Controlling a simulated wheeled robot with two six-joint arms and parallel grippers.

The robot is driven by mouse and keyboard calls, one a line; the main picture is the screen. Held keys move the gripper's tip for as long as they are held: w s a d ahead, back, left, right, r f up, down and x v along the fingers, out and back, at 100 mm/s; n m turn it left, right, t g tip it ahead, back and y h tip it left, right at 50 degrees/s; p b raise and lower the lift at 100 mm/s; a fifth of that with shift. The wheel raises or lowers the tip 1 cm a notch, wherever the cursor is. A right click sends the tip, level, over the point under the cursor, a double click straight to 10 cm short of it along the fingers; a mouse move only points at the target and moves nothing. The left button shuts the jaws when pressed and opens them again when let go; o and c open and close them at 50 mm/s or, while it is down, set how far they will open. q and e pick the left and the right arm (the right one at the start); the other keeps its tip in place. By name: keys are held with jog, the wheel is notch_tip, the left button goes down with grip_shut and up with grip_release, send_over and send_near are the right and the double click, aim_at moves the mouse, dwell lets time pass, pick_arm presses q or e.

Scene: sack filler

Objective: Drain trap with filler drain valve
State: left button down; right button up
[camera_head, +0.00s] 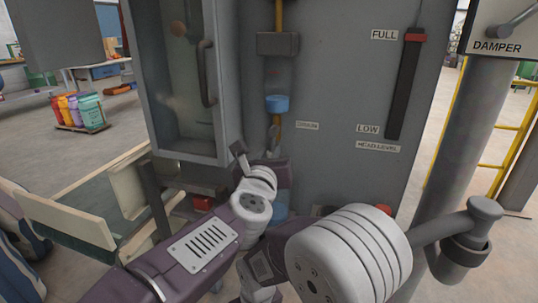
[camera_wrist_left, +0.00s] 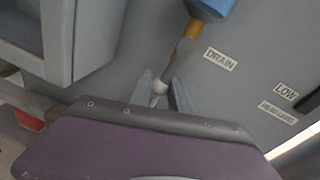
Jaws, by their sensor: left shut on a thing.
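The drain valve handle (camera_wrist_left: 178,62) is a dark lever with a pale knob at its end, below the yellow pipe and beside the DRAIN label (camera_wrist_left: 220,60). The trap's blue cup (camera_head: 277,104) hangs on the yellow pipe on the grey filler panel; its lower part shows in the left wrist view (camera_wrist_left: 212,6). My left gripper (camera_head: 257,152) is at the panel below the cup. In the left wrist view its two fingers (camera_wrist_left: 164,92) are shut on the handle's knob end. My right gripper is not in view.
The grey panel carries a FULL to LOW gauge (camera_head: 406,85) at right. A framed glass door (camera_head: 180,75) with a handle stands at left. A grey post with a DAMPER sign (camera_head: 496,47) stands at far right. Another blue object (camera_head: 277,213) shows low, partly hidden by my arm.

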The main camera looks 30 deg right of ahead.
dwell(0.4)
pick_arm(q)
jog(key=c, duration=1.2)
grip_release()
jog(key=shift+c, duration=0.2)
jog(key=v, duration=0.9)
jog(key=shift+b, duration=0.4)
